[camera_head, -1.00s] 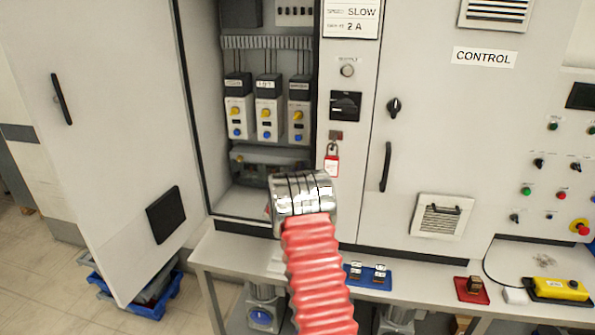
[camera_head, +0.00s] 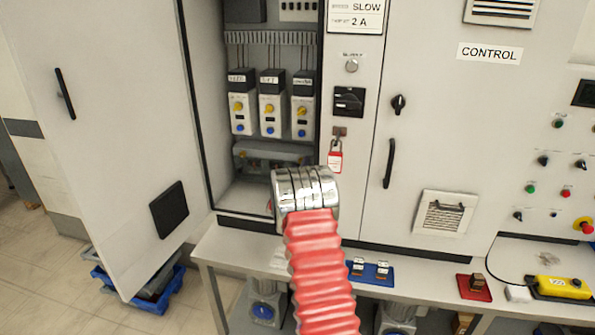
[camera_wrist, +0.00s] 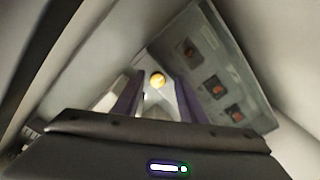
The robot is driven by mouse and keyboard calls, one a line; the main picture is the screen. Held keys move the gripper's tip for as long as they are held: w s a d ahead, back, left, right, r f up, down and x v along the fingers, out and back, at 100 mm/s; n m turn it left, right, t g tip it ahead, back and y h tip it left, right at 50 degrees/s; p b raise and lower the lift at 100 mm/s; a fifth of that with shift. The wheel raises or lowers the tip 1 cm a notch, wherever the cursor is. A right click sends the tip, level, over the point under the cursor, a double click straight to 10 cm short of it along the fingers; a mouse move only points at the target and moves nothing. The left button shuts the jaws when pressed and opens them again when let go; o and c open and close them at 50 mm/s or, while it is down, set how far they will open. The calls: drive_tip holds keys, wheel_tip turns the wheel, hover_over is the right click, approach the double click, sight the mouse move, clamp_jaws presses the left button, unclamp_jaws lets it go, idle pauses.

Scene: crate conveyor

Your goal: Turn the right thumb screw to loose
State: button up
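A grey cover (camera_head: 262,152) sits low inside the open cabinet, with a small brass screw at its left end in the head view. In the wrist view, a round brass thumb screw (camera_wrist: 157,80) shows beside a panel (camera_wrist: 215,75) with several orange-brown parts. My gripper (camera_wrist: 156,98) is open, its two dark fingers either side of the screw in the picture; I cannot tell whether they touch it. In the head view my arm hides my gripper and the area by the cover's right end. I cannot tell how far the screw is turned.
Three breaker-like modules (camera_head: 270,105) stand above the cover. The open cabinet door (camera_head: 110,140) is at left. A red padlock (camera_head: 335,157) hangs right of the opening. A bench (camera_head: 225,245) below holds a blue mat (camera_head: 370,272) and a yellow pendant (camera_head: 563,287).

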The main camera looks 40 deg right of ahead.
drive_tip(key=v, duration=1.3)
drive_tip(key=shift+s+a, duration=0.15)
drive_tip(key=shift+a, duration=0.2)
drive_tip(key=shift+f, duration=0.1)
